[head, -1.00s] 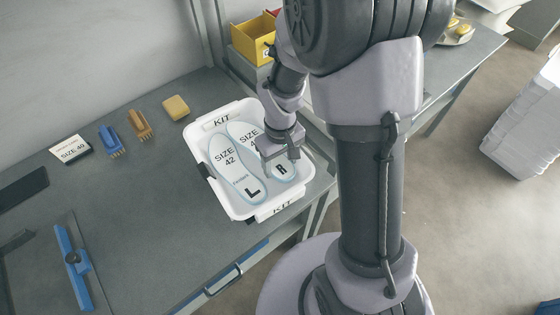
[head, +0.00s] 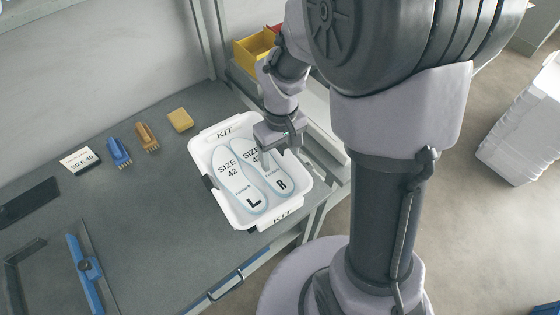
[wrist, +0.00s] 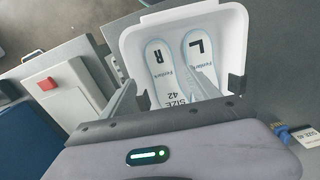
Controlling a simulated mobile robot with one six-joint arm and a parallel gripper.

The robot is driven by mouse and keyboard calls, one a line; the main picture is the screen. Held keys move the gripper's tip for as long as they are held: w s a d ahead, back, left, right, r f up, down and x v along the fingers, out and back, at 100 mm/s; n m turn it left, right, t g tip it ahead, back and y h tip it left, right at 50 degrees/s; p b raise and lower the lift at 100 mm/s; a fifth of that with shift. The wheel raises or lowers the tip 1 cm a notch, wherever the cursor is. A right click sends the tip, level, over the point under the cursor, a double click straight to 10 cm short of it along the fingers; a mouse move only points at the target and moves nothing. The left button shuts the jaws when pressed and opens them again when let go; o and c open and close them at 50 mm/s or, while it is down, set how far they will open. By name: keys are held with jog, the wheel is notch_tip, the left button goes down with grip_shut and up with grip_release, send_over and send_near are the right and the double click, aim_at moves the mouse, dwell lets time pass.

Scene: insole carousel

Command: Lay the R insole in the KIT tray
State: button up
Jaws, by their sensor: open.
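The white KIT tray (head: 240,219) stands on the grey bench in the head view, and its rim also shows in the wrist view (wrist: 238,40). The R insole (head: 282,186) lies flat in it on the right side, with its upper part partly covered by my gripper. The L insole (head: 240,187) lies beside it on the left. In the wrist view the R insole (wrist: 159,62) is on the left and the L insole (wrist: 198,48) on the right. My gripper (head: 277,157) is open and empty above the tray, over the upper part of the R insole.
A yellow sponge (head: 180,120), an orange brush (head: 146,137), a blue brush (head: 119,153) and a SIZE 40 card (head: 81,160) lie left of the tray. A blue-handled tool (head: 88,275) lies at the front left. A yellow bin (head: 254,48) stands behind.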

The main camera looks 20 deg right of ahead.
jog(key=s+a+r+m+t, duration=0.1)
jog(key=s+r+m, duration=0.1)
jog(key=r, duration=0.5)
jog(key=s+a+r+m+t, duration=0.1)
jog(key=s+r+t, duration=0.15)
jog(key=r, duration=0.35)
jog(key=s+a+r+m+t+y, duration=0.2)
jog(key=s+a+r+m, duration=0.1)
jog(key=s, duration=0.5)
notch_tip(320, 180, up, 2)
jog(key=shift+s+a+r+m+b, duration=0.1)
jog(key=shift+s+a+m+b, duration=0.1)
jog(key=shift+s+m+b, duration=0.25)
jog(key=shift+w, duration=0.15)
